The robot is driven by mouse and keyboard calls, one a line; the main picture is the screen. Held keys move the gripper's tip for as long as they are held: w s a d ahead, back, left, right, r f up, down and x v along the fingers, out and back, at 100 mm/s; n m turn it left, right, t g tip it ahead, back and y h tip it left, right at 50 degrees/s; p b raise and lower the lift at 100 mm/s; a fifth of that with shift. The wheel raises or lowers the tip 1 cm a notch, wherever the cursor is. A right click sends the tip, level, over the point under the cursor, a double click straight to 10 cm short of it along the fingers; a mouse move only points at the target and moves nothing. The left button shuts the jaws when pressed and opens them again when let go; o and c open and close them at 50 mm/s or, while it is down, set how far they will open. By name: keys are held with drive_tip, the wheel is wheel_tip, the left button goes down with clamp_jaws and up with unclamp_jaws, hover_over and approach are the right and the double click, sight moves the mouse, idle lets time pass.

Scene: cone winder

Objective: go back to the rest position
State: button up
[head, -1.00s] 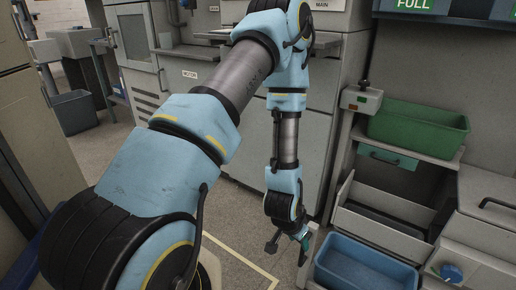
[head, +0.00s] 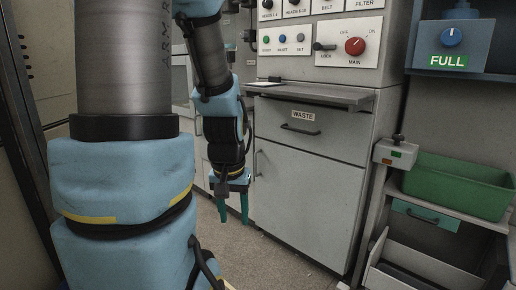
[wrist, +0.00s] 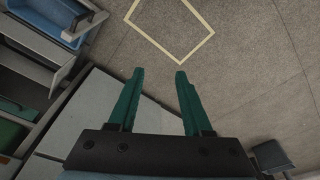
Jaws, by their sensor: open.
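My gripper (head: 234,204) hangs down from my arm in the head view, in front of the grey cabinet with the drawer marked WASTE (head: 302,116). Its two green fingers are apart with nothing between them. In the wrist view the open fingers (wrist: 154,80) point over the grey floor, and no object is held.
A panel with a red MAIN knob (head: 355,46) is above the cabinet's pull-out shelf (head: 318,94). A green bin (head: 455,184) stands on the rack at right. A yellow floor outline (wrist: 208,36) and a blue bin (wrist: 44,14) show in the wrist view. Open floor lies below the gripper.

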wheel_tip(320, 180, up, 26)
drive_tip(key=a+p, duration=0.1)
drive_tip(key=p, duration=2.3)
drive_tip(key=shift+s+f+p, duration=0.15)
drive_tip(key=shift+s+p, duration=0.2)
drive_tip(key=shift+s, duration=0.05)
